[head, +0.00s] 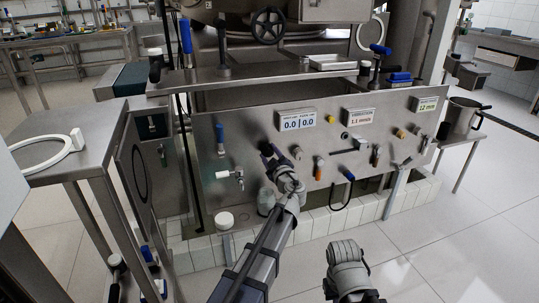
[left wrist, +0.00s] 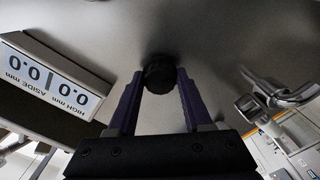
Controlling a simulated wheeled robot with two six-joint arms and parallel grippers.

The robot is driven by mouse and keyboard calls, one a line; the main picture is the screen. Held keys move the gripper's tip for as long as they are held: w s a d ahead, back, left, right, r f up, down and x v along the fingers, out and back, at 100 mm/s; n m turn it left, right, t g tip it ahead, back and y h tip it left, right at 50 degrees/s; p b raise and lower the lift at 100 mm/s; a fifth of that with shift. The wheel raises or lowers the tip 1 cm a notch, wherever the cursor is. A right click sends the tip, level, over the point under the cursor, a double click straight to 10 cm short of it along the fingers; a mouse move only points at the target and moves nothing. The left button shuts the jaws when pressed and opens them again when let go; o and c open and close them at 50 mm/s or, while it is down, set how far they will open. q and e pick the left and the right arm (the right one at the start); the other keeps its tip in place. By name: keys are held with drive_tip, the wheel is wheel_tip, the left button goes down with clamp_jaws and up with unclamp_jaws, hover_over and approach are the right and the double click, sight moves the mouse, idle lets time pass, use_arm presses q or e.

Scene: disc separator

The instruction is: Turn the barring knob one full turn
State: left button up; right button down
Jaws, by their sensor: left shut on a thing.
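The barring knob, a small black ribbed knob (left wrist: 160,73), sits on the grey steel panel (head: 240,125) and shows in the left wrist view between two purple fingers. My left gripper (head: 268,151) reaches the panel in the head view, below and left of the white two-number display (head: 297,120). Its fingers are closed on the knob's sides, which they partly cover. In the head view the knob is hard to make out behind the fingers. The display reads 0.0 and 0.0; it shows upside down in the left wrist view (left wrist: 48,77).
A blue-handled valve (head: 220,138) and a small tap (head: 230,175) are left of my left gripper. An orange-handled fitting (head: 319,168) and a black lever (head: 350,146) are to the right. A low white tiled curb (head: 310,224) runs below the panel.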

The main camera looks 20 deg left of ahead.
use_arm(q)
clamp_jaws()
drive_tip(key=shift+m, duration=0.3)
